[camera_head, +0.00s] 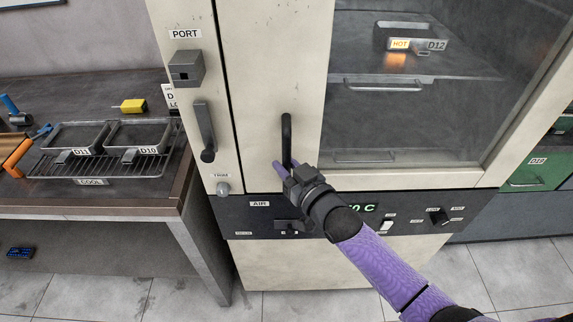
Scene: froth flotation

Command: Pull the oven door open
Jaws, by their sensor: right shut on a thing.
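The oven (285,265) is a tall cream cabinet with a glass-windowed door (277,60). The door appears shut against its frame. A dark vertical handle (287,130) stands on the door's left part. My right gripper (284,168) is shut on the lower end of this handle, and its fingers hide that end. My right arm comes in from the lower right. Through the window, a tray labelled D12 (436,46) with a HOT tag sits on a rack. My left gripper is not in view.
A bench (120,205) on the left bears a cooling rack (60,168) with trays D11 (75,137) and D10 (140,133). A port box (186,69) and a lever (204,130) are on the oven's left frame. A green tray marked D19 (540,172) is at right.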

